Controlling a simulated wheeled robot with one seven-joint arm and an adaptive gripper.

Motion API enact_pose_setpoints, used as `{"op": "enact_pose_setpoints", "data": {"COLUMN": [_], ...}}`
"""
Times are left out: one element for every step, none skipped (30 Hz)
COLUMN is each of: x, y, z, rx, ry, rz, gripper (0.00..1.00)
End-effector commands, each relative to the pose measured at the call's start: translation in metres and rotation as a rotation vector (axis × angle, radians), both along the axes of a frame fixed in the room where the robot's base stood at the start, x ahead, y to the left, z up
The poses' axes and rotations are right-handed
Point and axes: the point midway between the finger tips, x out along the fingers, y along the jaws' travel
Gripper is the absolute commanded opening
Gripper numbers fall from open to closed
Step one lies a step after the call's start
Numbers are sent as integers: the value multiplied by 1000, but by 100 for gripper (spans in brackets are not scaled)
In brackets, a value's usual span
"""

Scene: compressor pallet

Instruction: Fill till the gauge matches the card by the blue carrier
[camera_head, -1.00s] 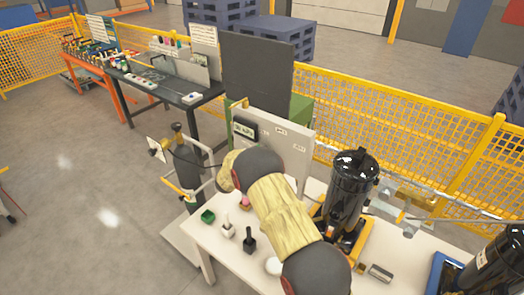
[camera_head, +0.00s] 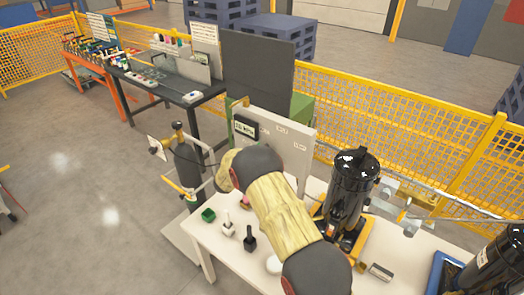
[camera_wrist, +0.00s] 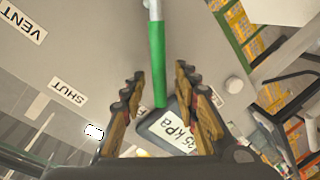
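In the wrist view, my gripper (camera_wrist: 160,78) has its fingers apart, on either side of the green end of a lever (camera_wrist: 156,65). I cannot tell whether they touch it. Labels read VENT (camera_wrist: 22,20) and SHUT (camera_wrist: 67,92). The gauge display (camera_wrist: 172,130) ends in "35 kPa"; its left part is hidden. In the head view the gauge (camera_head: 245,128) is on an upright pale panel (camera_head: 285,137), and my arm hides the gripper. The blue carrier (camera_head: 440,272) is at the lower right edge, under a black tank (camera_head: 497,262). A small grey plate (camera_head: 380,271) lies left of it; no writing is readable.
Another black tank (camera_head: 352,185) stands on a yellow carrier (camera_head: 358,241) right of my arm. Small green (camera_head: 208,215), white (camera_head: 228,228) and black (camera_head: 250,240) items stand on the white table (camera_head: 208,243).

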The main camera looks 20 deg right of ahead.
Motion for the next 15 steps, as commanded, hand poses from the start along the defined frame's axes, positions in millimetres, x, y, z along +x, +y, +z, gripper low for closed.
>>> {"op": "enact_pose_setpoints", "data": {"x": [-5,-8,-13,-17,-21,-27,-31,-35,-40,-44,-47,-52,-55,-57,-60], "y": [8,12,18,23,28,34,39,43,49,53,57,62,66,68,72], "z": [2,2,4,5,5,6,8,9,10,11,11,12,12,13,14], "rx": [1,0,0,-1,-1,-1,-1,-1,-1,-1,0,0,0,0,-1], "ry": [0,1,-1,0,1,1,1,1,1,1,0,1,1,1,1], "rz": [3,4,4,4,5,4,4,4,5,4,4,4,4,3,3], "gripper": [30,30,30,30,30,30,30,30,30,30,30,30,30,30,30]}}
